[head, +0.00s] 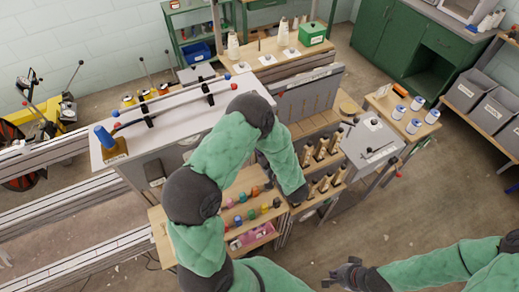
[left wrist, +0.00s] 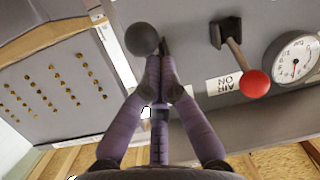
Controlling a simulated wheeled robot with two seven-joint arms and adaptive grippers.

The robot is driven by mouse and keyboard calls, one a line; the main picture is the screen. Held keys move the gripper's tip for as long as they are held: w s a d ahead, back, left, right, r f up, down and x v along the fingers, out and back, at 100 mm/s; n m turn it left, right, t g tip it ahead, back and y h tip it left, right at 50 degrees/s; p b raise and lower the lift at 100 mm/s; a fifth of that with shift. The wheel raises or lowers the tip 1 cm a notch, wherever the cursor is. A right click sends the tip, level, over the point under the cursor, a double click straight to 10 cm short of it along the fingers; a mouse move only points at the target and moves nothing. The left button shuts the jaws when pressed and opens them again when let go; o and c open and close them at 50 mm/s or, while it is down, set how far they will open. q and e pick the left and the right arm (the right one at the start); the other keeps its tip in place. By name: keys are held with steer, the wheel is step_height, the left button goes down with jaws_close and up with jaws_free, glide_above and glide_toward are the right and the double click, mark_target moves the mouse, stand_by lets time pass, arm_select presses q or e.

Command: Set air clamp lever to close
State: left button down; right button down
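In the left wrist view, a dark grey ball knob (left wrist: 141,39) sits in front of a grey panel, right at the tips of my left gripper (left wrist: 161,62). Its purple fingers run together and their tips nearly meet beside the knob. A dark piece behind the tips may be the lever's mount; I cannot tell whether the fingers touch it. To the right is a red-knobbed lever (left wrist: 255,83), beside a label reading AIR ON upside down. In the head view my left arm hides its own gripper and the levers. My right gripper (head: 342,272) is open and empty over the floor.
A round gauge (left wrist: 296,58) is right of the red lever. The grey-topped machine (head: 180,108) stands behind my left arm. A shelf with coloured spools (head: 250,212) and a grey box (head: 370,140) are nearby. The floor at the right is clear.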

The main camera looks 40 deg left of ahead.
arm_select(q)
steer(key=shift+s+d+f+b, duration=0.15)
steer(key=shift+f+b, duration=0.25)
steer(key=shift+f, duration=0.25)
steer(key=shift+s+a+f+b, duration=0.15)
steer(key=shift+f+b, duration=0.2)
steer(key=shift+f, duration=0.3)
arm_select(e)
steer(key=shift+s+d+f, duration=0.1)
steer(key=shift+f, duration=0.35)
steer(key=shift+s+d+f, duration=0.1)
steer(key=shift+f, duration=0.35)
arm_select(q)
steer(key=shift+d, duration=0.1)
arm_select(e)
steer(key=shift+w, duration=0.1)
arm_select(q)
steer(key=shift+w+r, duration=0.15)
steer(key=shift+w, duration=0.05)
